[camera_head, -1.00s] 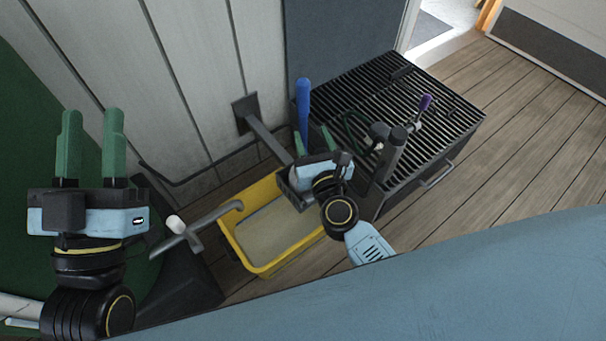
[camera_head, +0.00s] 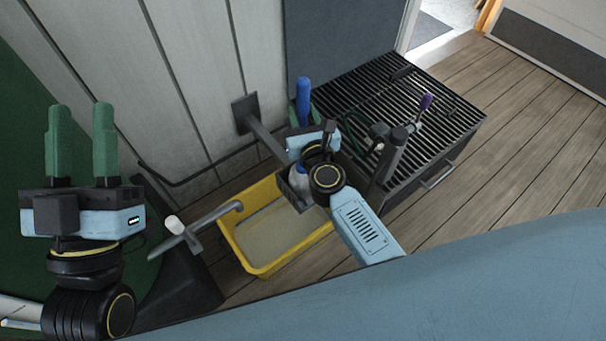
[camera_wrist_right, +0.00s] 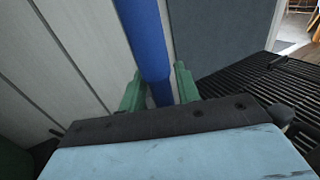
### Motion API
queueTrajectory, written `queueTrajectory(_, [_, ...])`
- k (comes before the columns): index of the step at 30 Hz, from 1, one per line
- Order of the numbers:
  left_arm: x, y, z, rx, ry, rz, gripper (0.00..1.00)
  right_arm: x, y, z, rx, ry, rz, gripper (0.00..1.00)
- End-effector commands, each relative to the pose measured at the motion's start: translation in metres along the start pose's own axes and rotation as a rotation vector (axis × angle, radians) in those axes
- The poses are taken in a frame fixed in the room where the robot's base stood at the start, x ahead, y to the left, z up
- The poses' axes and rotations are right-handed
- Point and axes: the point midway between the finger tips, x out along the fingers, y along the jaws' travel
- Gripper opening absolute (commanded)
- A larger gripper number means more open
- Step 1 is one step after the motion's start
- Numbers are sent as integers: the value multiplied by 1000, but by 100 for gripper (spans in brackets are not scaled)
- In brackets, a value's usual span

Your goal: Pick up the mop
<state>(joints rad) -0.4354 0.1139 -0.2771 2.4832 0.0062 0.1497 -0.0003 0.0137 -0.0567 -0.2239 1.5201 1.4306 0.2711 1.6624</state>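The mop's blue handle (camera_head: 303,95) stands upright above the yellow bucket in the head view; it also rises between the fingers in the right wrist view (camera_wrist_right: 146,40). A whitish part (camera_head: 298,179) shows below my right gripper, perhaps the mop head, mostly hidden. My right gripper (camera_head: 305,117) has its green fingers on either side of the handle. In the right wrist view the fingers (camera_wrist_right: 160,90) are apart, with a thin gap beside the handle, so they look open. My left gripper (camera_head: 82,140) is open and empty at the left.
A grey wall bracket (camera_head: 246,115) is close left of the handle. Floor at right is clear.

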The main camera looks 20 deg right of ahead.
Motion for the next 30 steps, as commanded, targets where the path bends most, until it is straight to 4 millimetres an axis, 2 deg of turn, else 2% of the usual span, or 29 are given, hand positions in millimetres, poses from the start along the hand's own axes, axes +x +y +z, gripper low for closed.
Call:
queueTrajectory(1, [0,0,0,0,-1,0,36,0,0,0,0,0,0,26])
queueTrajectory(7, [0,0,1,-1,-3,0,36,0,0,0,0,0,0,0])
queueTrajectory(20, [-2,0,6,-1,-45,-1,36,0,0,5,0,-3,0,0])
queueTrajectory(30, [-4,-4,33,7,-265,-11,36,0,0,22,1,-4,0,0])
